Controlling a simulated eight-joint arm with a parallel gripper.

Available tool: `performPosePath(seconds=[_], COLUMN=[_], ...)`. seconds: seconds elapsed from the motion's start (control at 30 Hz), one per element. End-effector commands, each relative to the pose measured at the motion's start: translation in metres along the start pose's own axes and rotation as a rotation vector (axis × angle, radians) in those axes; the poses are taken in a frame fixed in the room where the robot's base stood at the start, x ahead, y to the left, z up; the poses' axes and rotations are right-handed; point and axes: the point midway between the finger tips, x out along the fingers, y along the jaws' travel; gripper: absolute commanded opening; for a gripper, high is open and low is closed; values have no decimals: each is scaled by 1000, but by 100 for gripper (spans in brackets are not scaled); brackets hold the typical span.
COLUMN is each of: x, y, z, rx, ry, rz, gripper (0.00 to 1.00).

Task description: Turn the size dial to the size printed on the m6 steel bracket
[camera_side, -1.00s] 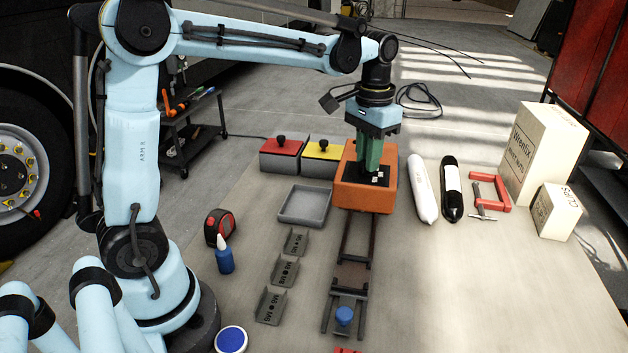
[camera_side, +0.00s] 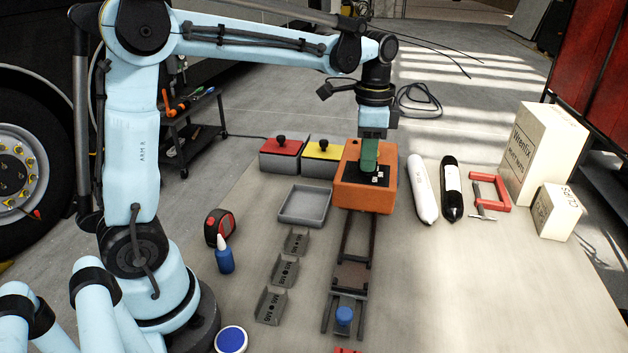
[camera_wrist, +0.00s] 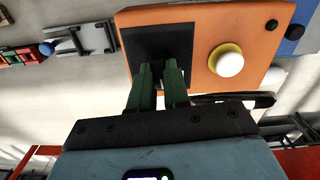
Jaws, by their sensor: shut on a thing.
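My gripper (camera_side: 369,172) points straight down onto the black plate on top of the orange box (camera_side: 362,198). In the wrist view its green fingers (camera_wrist: 158,75) are close together over that plate (camera_wrist: 155,45). They are shut on the size dial, which they hide. The dial's marks and setting cannot be read. Three grey brackets lie in a row on the table: a front one (camera_side: 270,307), a middle one (camera_side: 284,271) and a back one (camera_side: 295,243). Each bears small print; the front one seems to read M6.
A white button in a yellow ring (camera_wrist: 228,62) sits on the orange box beside the plate. Rails with a blue knob (camera_side: 344,315) run forward from the box. A grey tray (camera_side: 305,206), red-lidded bin (camera_side: 282,148) and yellow-lidded bin (camera_side: 323,150) stand left. The right front table is clear.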

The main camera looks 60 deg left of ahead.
Motion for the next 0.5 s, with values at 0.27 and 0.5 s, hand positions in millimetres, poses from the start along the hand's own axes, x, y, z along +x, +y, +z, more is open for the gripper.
performPosePath(seconds=[0.27, 0.5], x=[-1, -1], y=[0, 0], z=[0, 0], rx=[85, 102], ry=[0, 0], rz=[0, 0], gripper=[0, 0])
